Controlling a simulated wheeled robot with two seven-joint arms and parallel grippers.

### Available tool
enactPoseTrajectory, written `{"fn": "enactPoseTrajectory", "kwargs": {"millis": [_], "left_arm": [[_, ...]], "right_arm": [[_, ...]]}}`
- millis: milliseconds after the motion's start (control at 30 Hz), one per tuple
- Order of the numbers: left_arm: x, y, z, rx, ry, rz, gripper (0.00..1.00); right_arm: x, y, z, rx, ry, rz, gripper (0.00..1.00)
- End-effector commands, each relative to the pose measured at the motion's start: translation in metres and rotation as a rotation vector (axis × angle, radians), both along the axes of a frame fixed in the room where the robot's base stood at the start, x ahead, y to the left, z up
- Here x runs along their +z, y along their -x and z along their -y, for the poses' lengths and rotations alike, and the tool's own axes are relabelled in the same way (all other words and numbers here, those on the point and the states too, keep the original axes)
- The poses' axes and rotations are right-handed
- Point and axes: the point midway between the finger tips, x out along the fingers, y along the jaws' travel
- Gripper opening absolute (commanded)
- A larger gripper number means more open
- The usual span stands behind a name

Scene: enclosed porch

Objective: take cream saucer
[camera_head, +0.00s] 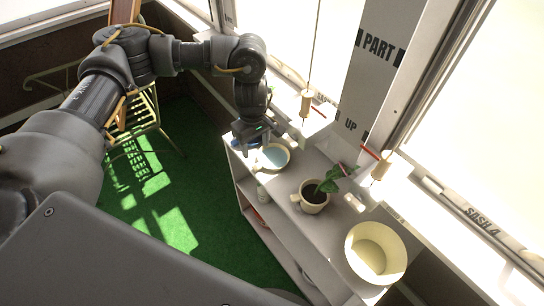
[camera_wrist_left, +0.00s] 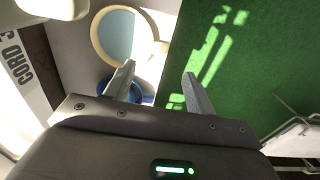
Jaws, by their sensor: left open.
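A round cream-rimmed dish (camera_head: 273,157) with a pale blue inside sits at the far end of the white shelf top. My right gripper is not in view.
A cream mug with a plant (camera_head: 312,197) and a large cream bowl (camera_head: 362,234) stand further along the white shelf unit (camera_head: 290,222). Cords with wooden pulls (camera_head: 306,103) hang by the windows. Green carpet (camera_head: 190,130) lies left, with a metal-framed chair (camera_head: 150,108).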

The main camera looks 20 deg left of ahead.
Motion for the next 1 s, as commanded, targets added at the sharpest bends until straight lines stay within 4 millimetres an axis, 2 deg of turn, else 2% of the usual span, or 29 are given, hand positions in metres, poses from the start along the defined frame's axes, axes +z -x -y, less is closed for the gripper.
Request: {"fn": "enactPoseTrajectory", "kwargs": {"millis": [100, 200, 500, 800, 1000], "left_arm": [[-0.022, 0.001, 0.000, 0.002, 0.001, -0.004, 0.55], [-0.034, 0.001, 0.000, 0.003, 0.001, -0.002, 0.55], [-0.045, 0.001, -0.001, 0.005, 0.000, -0.001, 0.55], [-0.086, 0.000, -0.002, 0.006, 0.001, -0.002, 0.55], [-0.093, -0.001, -0.002, 0.004, 0.001, 0.001, 0.55]], "right_arm": [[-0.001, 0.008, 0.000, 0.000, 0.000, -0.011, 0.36], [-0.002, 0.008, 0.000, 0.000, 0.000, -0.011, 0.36], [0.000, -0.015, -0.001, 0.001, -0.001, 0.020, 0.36], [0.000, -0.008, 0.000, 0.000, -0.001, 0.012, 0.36], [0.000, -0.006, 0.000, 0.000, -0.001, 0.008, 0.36]]}}
